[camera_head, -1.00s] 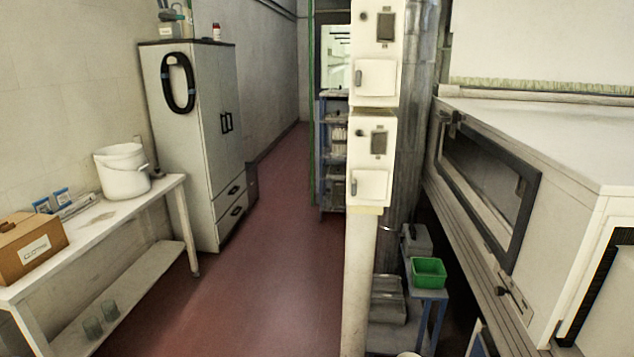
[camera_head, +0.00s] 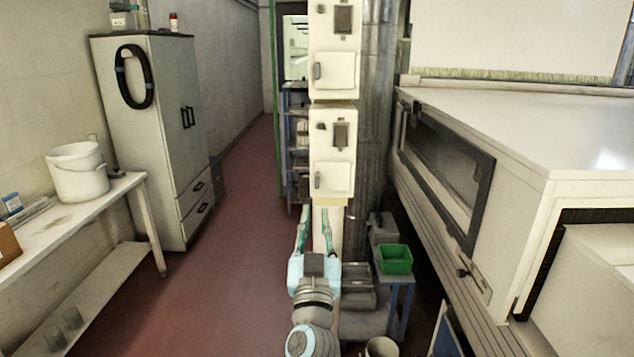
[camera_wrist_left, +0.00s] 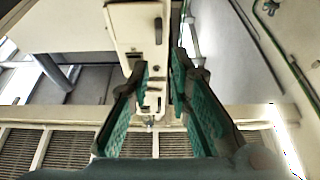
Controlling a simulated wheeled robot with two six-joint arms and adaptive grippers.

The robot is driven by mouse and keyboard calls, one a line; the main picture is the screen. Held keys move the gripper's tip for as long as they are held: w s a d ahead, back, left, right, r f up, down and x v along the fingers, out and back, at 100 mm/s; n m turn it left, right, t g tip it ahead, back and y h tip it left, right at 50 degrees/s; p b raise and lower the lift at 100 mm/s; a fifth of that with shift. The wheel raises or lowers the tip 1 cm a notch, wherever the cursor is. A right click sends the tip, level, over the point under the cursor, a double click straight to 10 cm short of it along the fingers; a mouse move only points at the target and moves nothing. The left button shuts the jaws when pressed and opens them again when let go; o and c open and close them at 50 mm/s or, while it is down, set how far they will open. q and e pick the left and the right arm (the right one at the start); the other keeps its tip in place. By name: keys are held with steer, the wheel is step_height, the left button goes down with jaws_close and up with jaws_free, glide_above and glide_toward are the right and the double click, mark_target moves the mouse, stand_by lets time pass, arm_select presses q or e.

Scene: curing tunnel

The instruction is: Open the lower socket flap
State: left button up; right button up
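The lower socket box on the white post has a pale flap (camera_head: 331,179) with a dark handle at its left edge. The flap looks closed. My left gripper (camera_head: 315,228) points up the post, below the lower box in the picture. Its two teal fingers are apart with nothing between them. In the left wrist view my open left gripper (camera_wrist_left: 160,75) has a pale box panel with a dark handle (camera_wrist_left: 158,31) beyond its fingertips. I see no contact with the flap. My right gripper is not in view.
An upper socket box with its own flap (camera_head: 334,70) sits directly above. To the right stand a green bin (camera_head: 396,259) on a blue stand and the large white tunnel housing (camera_head: 520,130). A grey cabinet (camera_head: 150,130) and a bench are left. The red floor aisle (camera_head: 235,230) is clear.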

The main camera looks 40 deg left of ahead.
mark_target(317, 180)
arm_select(q)
steer(key=p+x, duration=0.2)
steer(key=x, duration=0.9)
steer(key=shift+w+f, duration=0.1)
steer(key=shift+w, duration=0.05)
steer(key=shift+c, duration=0.4)
jaws_close()
